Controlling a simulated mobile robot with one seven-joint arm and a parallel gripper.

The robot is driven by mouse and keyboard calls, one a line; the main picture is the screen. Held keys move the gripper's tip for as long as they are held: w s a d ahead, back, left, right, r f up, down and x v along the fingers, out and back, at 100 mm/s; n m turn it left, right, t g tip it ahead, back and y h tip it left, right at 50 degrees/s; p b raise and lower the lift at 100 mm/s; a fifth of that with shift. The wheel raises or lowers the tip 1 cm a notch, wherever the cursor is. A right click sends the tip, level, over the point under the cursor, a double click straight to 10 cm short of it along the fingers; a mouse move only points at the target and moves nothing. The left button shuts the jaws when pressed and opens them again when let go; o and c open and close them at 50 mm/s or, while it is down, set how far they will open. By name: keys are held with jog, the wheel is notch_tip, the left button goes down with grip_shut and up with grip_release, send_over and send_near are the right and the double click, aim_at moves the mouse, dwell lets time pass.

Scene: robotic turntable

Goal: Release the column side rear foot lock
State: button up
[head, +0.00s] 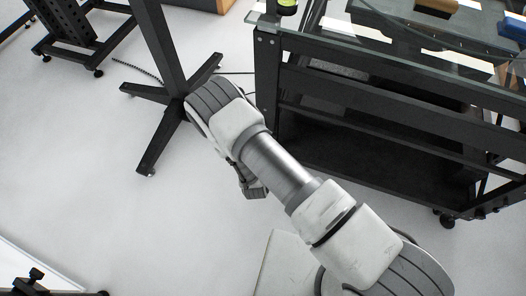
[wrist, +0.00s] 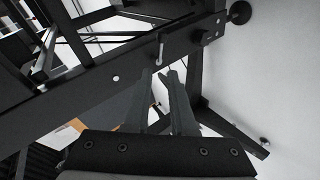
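In the wrist view my gripper (wrist: 160,72) points at a dark frame bar (wrist: 100,82). Its two grey fingers stand a little apart, with a narrow gap and nothing seen between them. A small pale metal pin or lever (wrist: 158,48) sits on the bar just beyond the fingertips; I cannot tell whether they touch or whether this is the foot lock. A round black foot or wheel (wrist: 239,12) is at the bar's upper right end. In the head view my arm hides most of the gripper. The black column (head: 160,45) stands on a cross-shaped base (head: 154,148).
A black glass-topped frame or cart (head: 370,130) stands close on the right of my arm, with a caster (head: 446,221) at its lower right. Another black stand (head: 70,35) is at the upper left. Cables lie near the column base. The pale floor at left centre is clear.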

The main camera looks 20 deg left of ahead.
jog(key=p+v, duration=0.1)
jog(key=v, duration=0.4)
jog(key=shift+s+r, duration=0.15)
jog(key=shift+s, duration=0.15)
